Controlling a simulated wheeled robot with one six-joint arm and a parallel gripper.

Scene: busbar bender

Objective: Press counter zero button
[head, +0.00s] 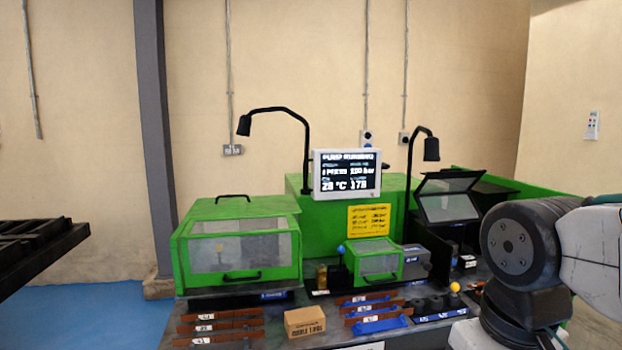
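No button marked as counter zero can be made out at this size. A white-framed display (346,174) on the green busbar bender (316,222) shows lit text, with "28 °C" and what looks like "178" on its bottom line. A yellow sign (369,220) with small text is below it. My arm comes in from the right edge and covers part of the bench's right end. My gripper is not in view.
The bench holds a green windowed cover (240,210) at left, a smaller green guard (374,262), a cardboard box (305,321), racks of bars, a yellow ball knob (454,287) and a tilted black-framed panel (447,207). Two black lamps arch above. A dark rack (38,245) stands far left.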

